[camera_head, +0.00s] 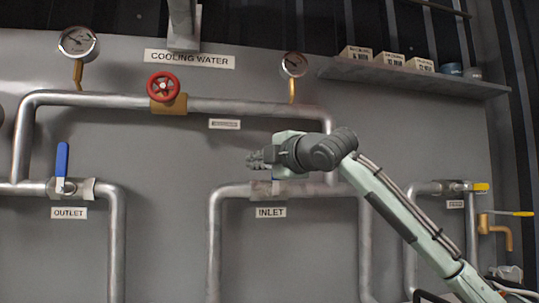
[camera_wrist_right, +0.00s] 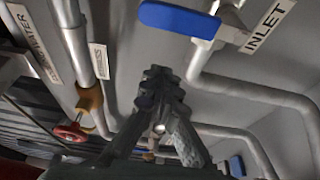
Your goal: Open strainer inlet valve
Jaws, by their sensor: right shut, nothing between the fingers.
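The inlet valve (camera_head: 262,188) sits on a grey pipe above a white INLET label (camera_head: 271,212). Its blue lever (camera_wrist_right: 180,20) shows in the right wrist view, lying across the pipe beside the INLET label (camera_wrist_right: 270,25). In the head view this lever is hidden behind my right gripper. My right gripper (camera_head: 257,160) is in front of the panel, just above the valve body. Its fingers (camera_wrist_right: 160,88) are shut and empty in the wrist view, apart from the blue lever in that picture. My left gripper is out of view.
The outlet valve's blue lever (camera_head: 62,162) points up at the left. A red handwheel (camera_head: 163,87) and two gauges (camera_head: 78,41) sit above. A shelf (camera_head: 415,78) with boxes is at upper right. Yellow-handled valves (camera_head: 481,188) are at the right.

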